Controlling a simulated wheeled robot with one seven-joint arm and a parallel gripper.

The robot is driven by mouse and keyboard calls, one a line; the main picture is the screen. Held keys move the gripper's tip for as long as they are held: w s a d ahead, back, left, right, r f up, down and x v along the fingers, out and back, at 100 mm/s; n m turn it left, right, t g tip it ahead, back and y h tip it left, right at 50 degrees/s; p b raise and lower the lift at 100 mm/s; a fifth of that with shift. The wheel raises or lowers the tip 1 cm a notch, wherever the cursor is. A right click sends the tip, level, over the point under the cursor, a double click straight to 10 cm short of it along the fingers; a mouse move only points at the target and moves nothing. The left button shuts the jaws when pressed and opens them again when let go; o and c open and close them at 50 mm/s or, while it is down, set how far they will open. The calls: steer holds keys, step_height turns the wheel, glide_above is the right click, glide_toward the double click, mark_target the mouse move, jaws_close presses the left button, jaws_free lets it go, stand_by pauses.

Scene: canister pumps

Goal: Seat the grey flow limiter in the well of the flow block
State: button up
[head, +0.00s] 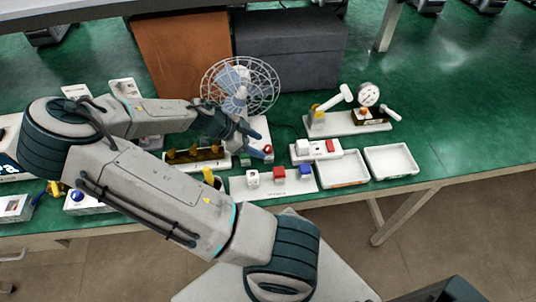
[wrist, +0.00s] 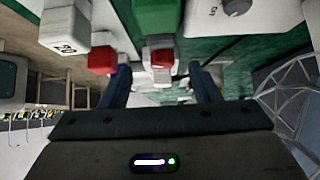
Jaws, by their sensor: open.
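My gripper (head: 250,140) is open beside the fan's white base, its dark fingers pointing down and right. In the wrist view the open fingers (wrist: 162,82) frame a white piece with a red face (wrist: 162,57); I cannot tell if they touch it. A pale grey-white cube (head: 252,178) stands on a white plate (head: 239,189) beside a red cube (head: 279,174) and a blue cube (head: 305,172). This pale cube may be the grey flow limiter. No well is discernible.
A caged fan (head: 240,85) stands behind my gripper. A gauge stand (head: 350,122) is at the back right. Two white trays (head: 343,183) (head: 391,175) sit near the front edge. A strip with yellow pieces (head: 196,160) lies left. The green table is clear at far right.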

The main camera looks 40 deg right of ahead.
mark_target(265, 147)
steer(key=shift+p+x, duration=0.55)
steer(key=shift+x, duration=2.2)
steer(key=shift+w, duration=0.1)
steer(key=c, duration=1.1)
